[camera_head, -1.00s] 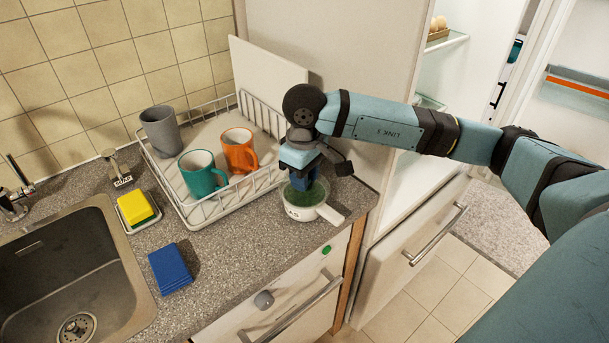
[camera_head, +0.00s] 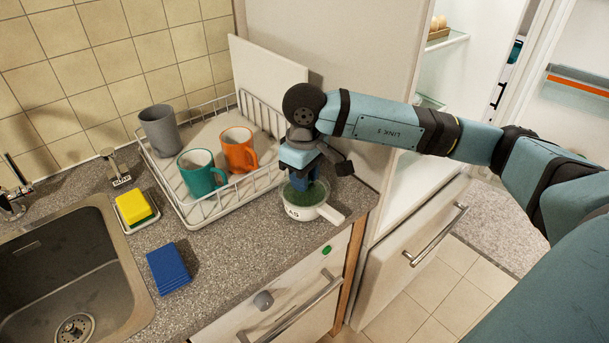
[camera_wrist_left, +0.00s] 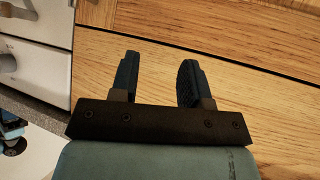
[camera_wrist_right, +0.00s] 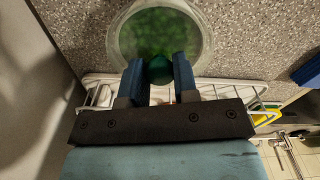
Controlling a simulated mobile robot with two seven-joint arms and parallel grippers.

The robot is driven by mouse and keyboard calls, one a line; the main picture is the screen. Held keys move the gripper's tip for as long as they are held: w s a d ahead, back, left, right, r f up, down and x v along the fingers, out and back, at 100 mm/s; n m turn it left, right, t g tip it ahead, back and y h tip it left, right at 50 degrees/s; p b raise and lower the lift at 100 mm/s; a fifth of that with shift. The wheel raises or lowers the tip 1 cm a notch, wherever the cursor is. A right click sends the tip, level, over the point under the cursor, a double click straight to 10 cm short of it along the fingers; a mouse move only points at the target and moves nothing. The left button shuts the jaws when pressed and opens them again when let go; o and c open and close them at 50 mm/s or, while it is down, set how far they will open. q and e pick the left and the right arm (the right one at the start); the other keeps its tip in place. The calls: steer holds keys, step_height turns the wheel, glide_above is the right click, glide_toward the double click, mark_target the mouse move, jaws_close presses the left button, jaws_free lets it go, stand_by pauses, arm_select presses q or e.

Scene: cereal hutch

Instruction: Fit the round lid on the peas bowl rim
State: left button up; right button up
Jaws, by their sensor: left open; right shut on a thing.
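The white peas bowl (camera_head: 303,213) stands on the counter near its front edge, its handle pointing right. In the right wrist view a clear round lid (camera_wrist_right: 203,30) lies over the green peas, its edge close to round with the bowl rim. My right gripper (camera_wrist_right: 158,70) is shut on the lid's dark green knob (camera_wrist_right: 159,71). In the head view this gripper (camera_head: 304,184) points down at the bowl. Whether the lid is fully seated cannot be told. My left gripper (camera_wrist_left: 157,75) is open and empty, away in front of wooden fronts.
A white wire dish rack (camera_head: 203,217) with grey, teal and orange mugs stands behind left of the bowl. A blue cloth or sponge block (camera_head: 168,268), a yellow sponge (camera_head: 133,207) and the sink (camera_head: 70,275) are further left. A tall cabinet side stands behind the arm.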

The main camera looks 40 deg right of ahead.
steer(key=o, duration=1)
steer(key=shift+r, duration=0.1)
step_height(320, 180, up, 14)
steer(key=shift+f, duration=0.2)
